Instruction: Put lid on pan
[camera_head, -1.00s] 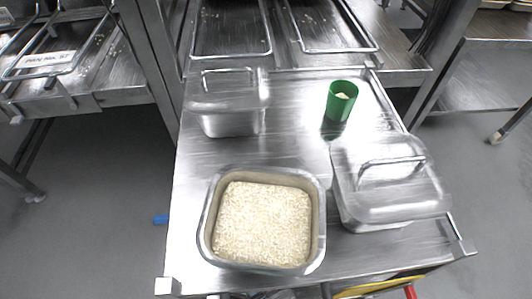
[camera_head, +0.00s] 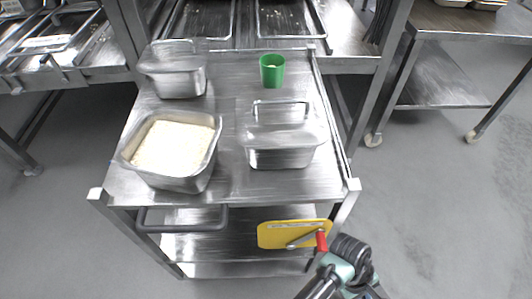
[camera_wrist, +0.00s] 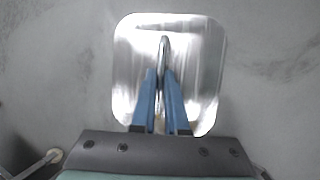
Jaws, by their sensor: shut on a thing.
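The open pan (camera_head: 140,157), a square steel pan filled with white rice (camera_head: 174,147), stands at the front left of the steel table, uncovered. In the wrist view, a shiny square steel lid (camera_wrist: 200,60) with rounded corners hangs over grey floor. The blue fingers of my gripper (camera_wrist: 163,75) are shut on its bar handle (camera_wrist: 164,45). My arm shows at the bottom right of the head view, in front of the table. My gripper and the held lid do not show there.
A lidded pan (camera_head: 283,158) stands right of the open pan, and another (camera_head: 180,84) behind it. A green cup (camera_head: 272,71) stands at the back. A yellow board (camera_head: 285,234) and red-handled tool (camera_head: 321,240) are on the lower shelf. Floor right of the table is clear.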

